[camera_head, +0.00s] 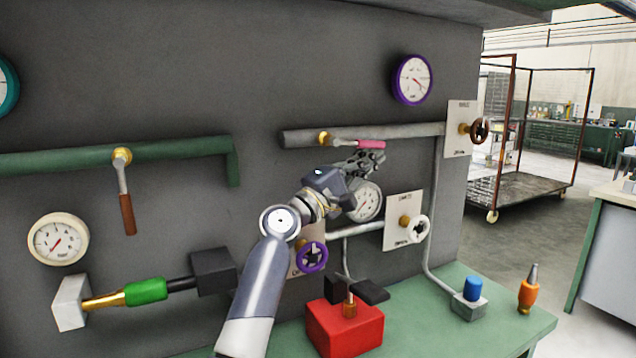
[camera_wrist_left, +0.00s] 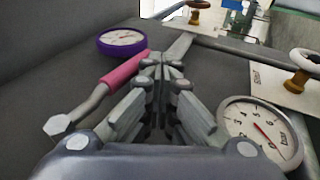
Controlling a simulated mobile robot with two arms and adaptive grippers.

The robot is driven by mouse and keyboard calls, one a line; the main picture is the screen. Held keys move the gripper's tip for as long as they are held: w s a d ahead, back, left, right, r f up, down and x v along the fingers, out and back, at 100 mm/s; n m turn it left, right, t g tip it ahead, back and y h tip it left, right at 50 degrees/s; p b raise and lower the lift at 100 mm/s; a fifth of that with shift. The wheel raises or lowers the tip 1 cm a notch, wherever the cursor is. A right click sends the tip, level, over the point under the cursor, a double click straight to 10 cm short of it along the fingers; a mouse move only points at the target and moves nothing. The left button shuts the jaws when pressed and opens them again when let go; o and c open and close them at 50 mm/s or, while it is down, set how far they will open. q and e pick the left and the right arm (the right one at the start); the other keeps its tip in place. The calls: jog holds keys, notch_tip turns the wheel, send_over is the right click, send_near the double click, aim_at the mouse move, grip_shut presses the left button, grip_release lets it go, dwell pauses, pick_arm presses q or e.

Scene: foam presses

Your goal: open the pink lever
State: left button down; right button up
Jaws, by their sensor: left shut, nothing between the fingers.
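The pink lever (camera_head: 370,144) is on the upper grey pipe, with its brass pivot (camera_head: 325,139) at the left and its handle pointing right, nearly along the pipe. In the left wrist view the pink lever (camera_wrist_left: 125,69) lies left of the fingers, its grey shank running down to a hexagonal end. My left gripper (camera_head: 376,160) is shut and empty, just below the pink handle in the head view. In the left wrist view its fingertips (camera_wrist_left: 162,62) are close beside the handle's far end; I cannot tell whether they touch. My right gripper is not in view.
A white gauge (camera_head: 367,202) is behind and below my left gripper, and a purple gauge (camera_head: 412,80) is above. A brown valve wheel (camera_head: 480,130) and a white one (camera_head: 419,229) are to the right. A brown-handled lever (camera_head: 127,213) hangs from the green pipe at left.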

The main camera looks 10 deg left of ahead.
pick_arm(q)
jog(key=shift+r, duration=0.3)
dwell(0.5)
jog(key=v, duration=1.2)
